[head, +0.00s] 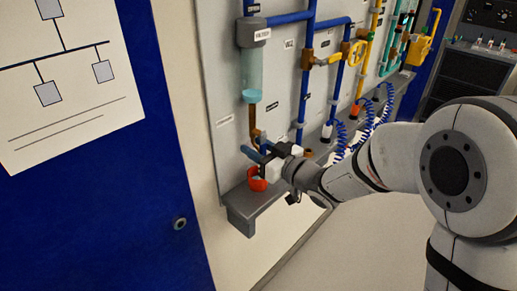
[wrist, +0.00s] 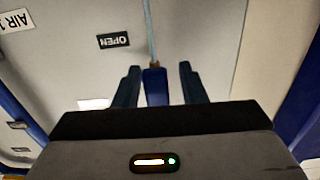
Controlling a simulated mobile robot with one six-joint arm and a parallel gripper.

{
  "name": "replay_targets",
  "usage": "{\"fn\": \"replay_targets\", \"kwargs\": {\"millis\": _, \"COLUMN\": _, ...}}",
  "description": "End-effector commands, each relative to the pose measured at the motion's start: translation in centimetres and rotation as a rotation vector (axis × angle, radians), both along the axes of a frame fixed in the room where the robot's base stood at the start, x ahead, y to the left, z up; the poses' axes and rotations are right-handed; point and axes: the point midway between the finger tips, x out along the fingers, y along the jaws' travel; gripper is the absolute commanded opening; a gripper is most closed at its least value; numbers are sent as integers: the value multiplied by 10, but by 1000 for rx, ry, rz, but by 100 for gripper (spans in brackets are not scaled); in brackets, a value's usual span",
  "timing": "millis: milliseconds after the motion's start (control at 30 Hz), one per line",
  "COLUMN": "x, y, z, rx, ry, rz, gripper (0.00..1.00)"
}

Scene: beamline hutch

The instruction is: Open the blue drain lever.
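In the wrist view the blue drain lever (wrist: 155,88) stands between the two dark fingers of my gripper (wrist: 160,72). The fingers are apart, one on each side of it. A gap shows on the right of the lever and a narrower one on the left. In the head view my gripper (head: 262,152) is at the lower end of the brown drain pipe (head: 252,118), below the clear filter bowl (head: 252,75). There I cannot clearly separate the lever from the fingers.
A red cup (head: 257,181) sits just below my gripper, by the grey ledge (head: 240,215). An "OPEN" label (wrist: 113,40) is on the panel beside the pipe. Blue pipes, a yellow valve (head: 355,53) and blue coiled hoses (head: 343,137) lie to the right.

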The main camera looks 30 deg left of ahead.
Motion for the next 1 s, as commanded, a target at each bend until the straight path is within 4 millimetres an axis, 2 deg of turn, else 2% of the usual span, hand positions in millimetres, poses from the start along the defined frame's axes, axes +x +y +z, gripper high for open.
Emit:
{"fn": "replay_targets", "kwargs": {"millis": 300, "x": -1, "y": -3, "z": 2, "rx": 3, "ry": -4, "rz": 1, "gripper": 40}}
{"fn": "replay_targets", "kwargs": {"millis": 700, "x": -16, "y": -62, "z": 1, "rx": 2, "ry": -4, "rz": -2, "gripper": 40}}
{"fn": "replay_targets", "kwargs": {"millis": 833, "x": -20, "y": -73, "z": 1, "rx": 1, "ry": -2, "rz": -1, "gripper": 40}}
{"fn": "replay_targets", "kwargs": {"millis": 1000, "x": -21, "y": -75, "z": 1, "rx": 1, "ry": -2, "rz": 2, "gripper": 40}}
